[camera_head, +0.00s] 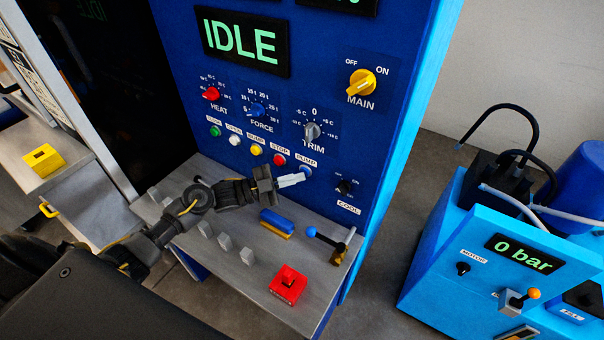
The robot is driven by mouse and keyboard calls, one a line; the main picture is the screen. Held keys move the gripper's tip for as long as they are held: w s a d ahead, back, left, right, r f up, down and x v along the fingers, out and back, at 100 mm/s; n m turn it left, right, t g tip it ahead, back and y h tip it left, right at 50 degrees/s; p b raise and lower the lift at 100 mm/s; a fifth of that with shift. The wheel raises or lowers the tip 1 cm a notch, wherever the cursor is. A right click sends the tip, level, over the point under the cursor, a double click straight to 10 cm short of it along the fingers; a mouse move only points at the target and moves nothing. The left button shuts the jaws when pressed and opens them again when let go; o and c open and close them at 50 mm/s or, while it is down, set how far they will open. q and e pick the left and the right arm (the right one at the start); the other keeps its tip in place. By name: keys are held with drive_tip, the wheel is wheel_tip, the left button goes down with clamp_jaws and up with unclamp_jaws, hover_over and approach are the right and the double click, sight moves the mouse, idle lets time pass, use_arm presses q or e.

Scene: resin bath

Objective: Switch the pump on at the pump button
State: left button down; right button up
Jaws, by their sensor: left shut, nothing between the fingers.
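The pump button (306,171) is a small blue button under the label PUMP on the blue control panel (330,95). My left arm comes in from the lower left, and my left gripper (293,180) is shut and empty. Its pale fingertips point right, just below and left of the pump button. I cannot tell whether they touch it. My right gripper is not in view.
A red stop button (279,159) and a yellow button (256,150) sit left of the pump button. The COOL knob (344,186) is to its right. The display (240,40) reads IDLE. On the grey shelf are a blue-handled brush (277,221), a blue-knobbed lever (327,241) and a red block (288,285).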

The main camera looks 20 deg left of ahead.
use_arm(q)
drive_tip(key=shift+s+a+p, duration=0.15)
drive_tip(key=shift+s+p, duration=0.35)
drive_tip(key=shift+s, duration=0.45)
drive_tip(key=shift+s+a+p, duration=0.2)
drive_tip(key=shift+s+p, duration=0.35)
drive_tip(key=shift+s, duration=0.7)
drive_tip(key=shift+s+a+p, duration=0.15)
drive_tip(key=shift+s+p, duration=0.4)
drive_tip(key=shift+s, duration=0.65)
